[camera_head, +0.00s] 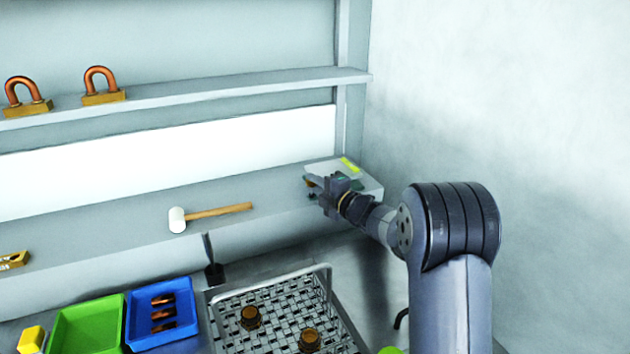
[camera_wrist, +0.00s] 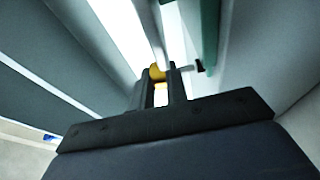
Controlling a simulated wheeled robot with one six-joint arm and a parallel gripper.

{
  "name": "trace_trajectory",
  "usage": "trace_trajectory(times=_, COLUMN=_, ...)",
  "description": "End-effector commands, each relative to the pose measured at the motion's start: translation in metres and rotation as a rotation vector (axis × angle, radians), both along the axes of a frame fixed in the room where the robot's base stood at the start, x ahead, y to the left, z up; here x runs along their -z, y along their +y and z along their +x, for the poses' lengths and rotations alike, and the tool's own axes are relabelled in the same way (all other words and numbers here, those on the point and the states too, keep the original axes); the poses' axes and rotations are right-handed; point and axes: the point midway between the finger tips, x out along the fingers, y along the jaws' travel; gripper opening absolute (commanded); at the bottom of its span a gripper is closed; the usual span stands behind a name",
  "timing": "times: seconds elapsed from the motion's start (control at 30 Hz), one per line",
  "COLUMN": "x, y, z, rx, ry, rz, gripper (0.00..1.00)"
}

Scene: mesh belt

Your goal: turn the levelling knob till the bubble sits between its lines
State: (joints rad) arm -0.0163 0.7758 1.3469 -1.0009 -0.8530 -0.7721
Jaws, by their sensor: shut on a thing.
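The levelling device is a pale block (camera_head: 371,187) at the right end of the lower shelf, with a yellow-green vial (camera_head: 350,164) on top. The bubble and its lines are too small to make out. My gripper (camera_head: 318,190) is at the block's front left side, shut on the small brass-coloured levelling knob (camera_head: 309,183). In the wrist view the knob (camera_wrist: 157,73) shows as a yellow round shape at the tips of my gripper (camera_wrist: 160,88). Most of the knob is hidden by the fingers.
A white-headed mallet (camera_head: 178,220) lies on the shelf to the left. Two copper bends on brass blocks (camera_head: 103,97) stand on the upper shelf. Below are a green tray (camera_head: 60,325), a blue tray (camera_head: 133,318) and a wire mesh basket (camera_head: 328,283). A wall closes the right side.

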Motion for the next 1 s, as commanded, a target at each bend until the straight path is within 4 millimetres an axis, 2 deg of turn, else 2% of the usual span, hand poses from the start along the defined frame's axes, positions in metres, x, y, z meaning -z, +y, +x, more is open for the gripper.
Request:
trace_trajectory(times=0.2, x=-0.0016, y=-0.0014, z=0.0009, rx=-0.074, ry=-0.001, rz=0.001, gripper=0.0)
trace_trajectory(times=0.53, x=-0.0006, y=-0.001, z=0.0006, rx=-0.081, ry=0.0, rz=0.0, gripper=0.0)
trace_trajectory(times=0.57, x=-0.0006, y=-0.001, z=0.0006, rx=-0.081, ry=0.0, rz=0.0, gripper=0.17)
trace_trajectory(times=0.8, x=-0.0004, y=-0.001, z=0.0005, rx=-0.081, ry=0.001, rz=0.0, gripper=0.36)
trace_trajectory(times=1.0, x=-0.0002, y=-0.0012, z=0.0003, rx=-0.08, ry=0.001, rz=0.0, gripper=0.36)
